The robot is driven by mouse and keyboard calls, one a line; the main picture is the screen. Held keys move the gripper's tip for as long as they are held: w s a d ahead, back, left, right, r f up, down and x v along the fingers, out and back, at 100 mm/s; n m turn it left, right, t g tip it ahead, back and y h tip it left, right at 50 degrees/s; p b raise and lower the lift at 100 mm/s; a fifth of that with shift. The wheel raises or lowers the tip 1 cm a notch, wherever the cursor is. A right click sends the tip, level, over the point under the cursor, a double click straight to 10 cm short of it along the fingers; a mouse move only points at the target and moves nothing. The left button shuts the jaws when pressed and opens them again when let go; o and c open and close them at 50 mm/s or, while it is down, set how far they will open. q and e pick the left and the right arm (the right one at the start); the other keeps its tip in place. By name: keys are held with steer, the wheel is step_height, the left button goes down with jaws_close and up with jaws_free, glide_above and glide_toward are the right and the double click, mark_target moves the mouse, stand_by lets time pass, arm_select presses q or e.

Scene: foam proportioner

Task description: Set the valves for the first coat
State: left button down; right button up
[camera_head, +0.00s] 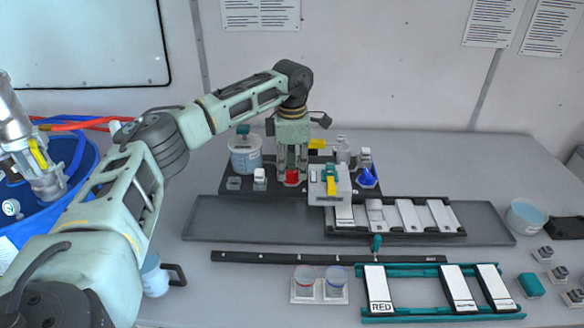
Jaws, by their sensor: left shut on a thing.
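My left gripper (291,168) comes down from above at the back of the table, shut on a small red piece (291,177) on the dark board (234,194). The fingers hide part of it, so I cannot tell its full shape. Just to the right stands a light grey block (343,190) with a teal and yellow lever (331,179) on its top. A blue funnel-like piece (368,177) stands right of the block. My right gripper is not in view.
A lidded tub (245,154) and small bottles stand near the gripper. A grey tray (212,219) with a rack of white slats lies in front. Nearer are two cups (305,281) and a teal frame (425,312) with a RED panel. A blue bucket (68,157) is left.

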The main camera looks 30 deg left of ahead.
mark_target(291, 172)
arm_select(q)
steer(key=shift+w+r+m, duration=0.1)
steer(key=shift+r+m, duration=0.05)
steer(key=shift+m, duration=0.45)
steer(key=c, duration=1.7)
jaws_free()
steer(key=shift+c, duration=0.2)
step_height(291, 172, up, 12)
